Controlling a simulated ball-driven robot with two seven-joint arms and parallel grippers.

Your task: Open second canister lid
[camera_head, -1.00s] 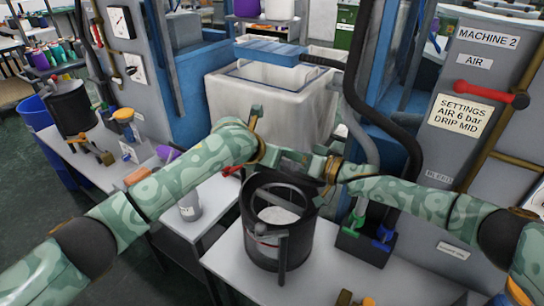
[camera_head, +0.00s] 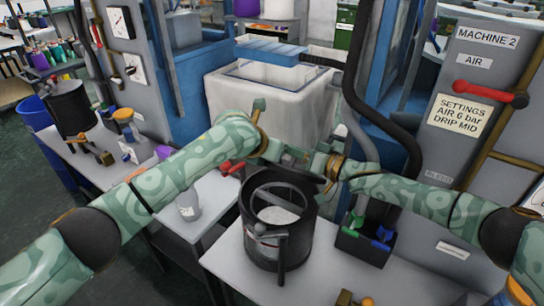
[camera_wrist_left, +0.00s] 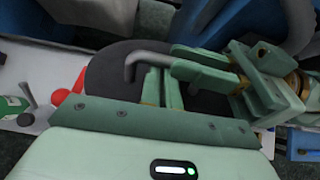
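The black canister (camera_head: 262,246) stands on the white table right of centre in the head view. Its top is open and a pale round surface shows inside. A dark disc, apparently its lid (camera_wrist_left: 105,78), shows in the left wrist view with a bent grey handle (camera_wrist_left: 148,57). In the head view the lid is mostly hidden behind the grippers. My left gripper (camera_head: 292,154) is above the canister's back rim, its fingers close to the handle; their gap is unclear. My right gripper (camera_head: 328,166) meets it from the right, its fingers partly hidden.
Another black canister (camera_head: 70,108) stands on the left table. A black holder (camera_head: 362,244) with green and blue clips stands right of the open canister. A white bin (camera_head: 262,100) is behind the arms. A dark hose (camera_head: 362,105) hangs near my right arm.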

